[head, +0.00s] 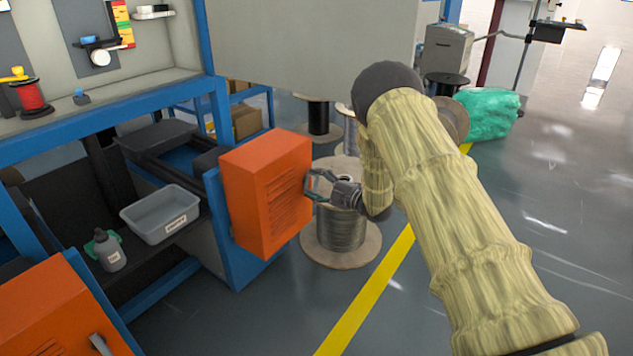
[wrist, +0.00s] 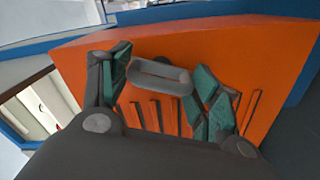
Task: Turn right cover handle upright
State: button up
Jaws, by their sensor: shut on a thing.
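The right orange cover (head: 262,195) is mounted on the blue frame in the head view. Its slotted orange face (wrist: 200,45) fills much of the wrist view. My gripper (head: 311,184) is at the cover's right side. In the wrist view a grey loop handle (wrist: 160,76) lies between the teal finger pads of my gripper (wrist: 162,82), which is shut on it. The handle runs nearly level across that picture, crosswise to the dark slots. In the head view the fingers and the cover hide most of the handle.
A second orange cover (head: 55,310) with a grey handle (head: 101,344) is at the lower left. A grey bin (head: 165,228) and a bottle (head: 109,252) stand on the dark shelf. A cable spool (head: 341,238) stands behind my gripper. The floor at right is open.

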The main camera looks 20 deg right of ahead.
jog(key=n, duration=0.2)
jog(key=n+p, duration=0.1)
jog(key=n, duration=0.1)
jog(key=shift+w+r+n, duration=0.2)
jog(key=shift+r+n, duration=0.1)
jog(key=shift+r, duration=0.1)
jog(key=shift+c, duration=0.2)
jog(key=o, duration=0.8)
jog(key=shift+r, duration=0.15)
jog(key=shift+s+d+f, duration=0.1)
jog(key=shift+s+f, duration=0.05)
jog(key=shift+f, duration=0.2)
jog(key=v, duration=1.2)
